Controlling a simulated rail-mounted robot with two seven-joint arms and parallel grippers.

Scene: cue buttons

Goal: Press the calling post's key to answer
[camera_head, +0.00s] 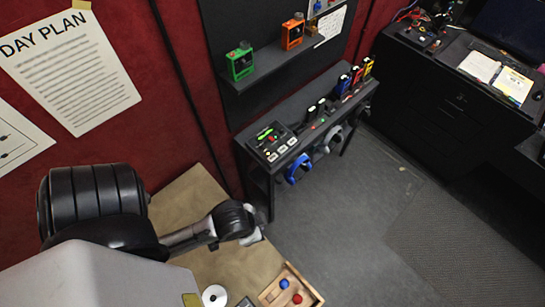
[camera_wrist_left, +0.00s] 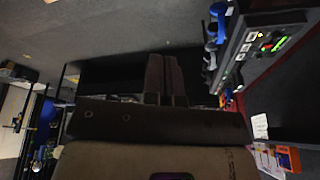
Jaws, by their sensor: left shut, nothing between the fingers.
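A black panel with several small keys and green lights (camera_head: 272,142) sits at the near end of a narrow black table. It also shows in the left wrist view, with green lights lit (camera_wrist_left: 272,42). Farther along the table stand more black devices with green and red lights (camera_head: 316,108). I cannot tell which one is the calling post. My left gripper (camera_head: 257,236) is over the tan surface, in front of and below the table's near end, apart from the panel. Its dark fingers are together and empty in the left wrist view (camera_wrist_left: 166,80). My right gripper is not in view.
A green box (camera_head: 240,62) and an orange box (camera_head: 292,32) stand on the shelf above. Blue headphones (camera_head: 298,168) hang at the table's front. A wooden tray (camera_head: 268,293) with blue and red balls lies below my gripper. The grey floor at right is clear.

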